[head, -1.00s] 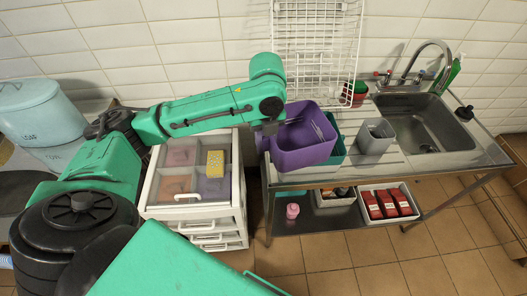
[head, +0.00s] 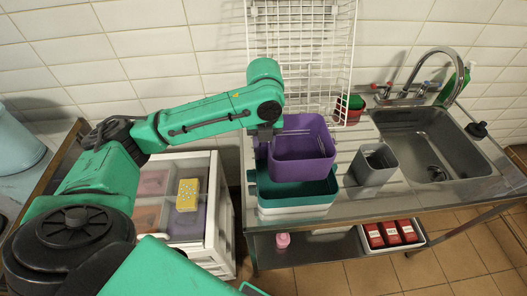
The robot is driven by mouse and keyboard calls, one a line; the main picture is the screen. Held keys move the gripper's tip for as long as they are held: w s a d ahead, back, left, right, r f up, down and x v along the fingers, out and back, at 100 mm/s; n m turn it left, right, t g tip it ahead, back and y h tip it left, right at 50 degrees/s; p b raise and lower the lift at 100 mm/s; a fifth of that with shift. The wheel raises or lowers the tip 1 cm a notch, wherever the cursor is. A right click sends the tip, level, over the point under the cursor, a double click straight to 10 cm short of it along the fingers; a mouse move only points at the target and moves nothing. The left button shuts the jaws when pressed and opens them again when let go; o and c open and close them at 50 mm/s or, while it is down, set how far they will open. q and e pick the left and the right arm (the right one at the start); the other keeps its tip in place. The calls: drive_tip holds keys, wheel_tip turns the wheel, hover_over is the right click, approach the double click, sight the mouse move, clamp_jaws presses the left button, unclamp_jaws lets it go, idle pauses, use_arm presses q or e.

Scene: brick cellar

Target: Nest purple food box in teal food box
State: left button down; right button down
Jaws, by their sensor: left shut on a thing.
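The purple food box (head: 302,168) is held upright by my left gripper (head: 266,138), which is shut on its left side wall. The purple box is above the teal food box (head: 298,190), overlapping it in the picture; its lower part hides much of the teal box's opening. The teal box stands on the metal sink counter, with a white part (head: 296,209) below it. Whether the purple box touches the teal box cannot be told. My right gripper is not in view.
A grey container (head: 373,164) stands just right of the boxes. The sink (head: 428,145) is further right. A white wire rack (head: 300,55) stands behind. A drawer unit with a yellow box (head: 187,195) is at the left, below my left arm.

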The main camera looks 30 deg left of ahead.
use_arm(q)
drive_tip(key=shift+f, duration=0.35)
drive_tip(key=shift+s+r, duration=0.2)
drive_tip(key=shift+s, duration=0.15)
drive_tip(key=shift+w, duration=0.2)
drive_tip(key=shift+p, duration=0.45)
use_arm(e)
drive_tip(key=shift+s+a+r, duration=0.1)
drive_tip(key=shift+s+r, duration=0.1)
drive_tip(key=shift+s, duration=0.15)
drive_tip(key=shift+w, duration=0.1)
use_arm(q)
drive_tip(key=shift+s+p, duration=0.1)
drive_tip(key=shift+p, duration=0.5)
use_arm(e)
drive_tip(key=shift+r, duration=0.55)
use_arm(q)
drive_tip(key=shift+f, duration=0.1)
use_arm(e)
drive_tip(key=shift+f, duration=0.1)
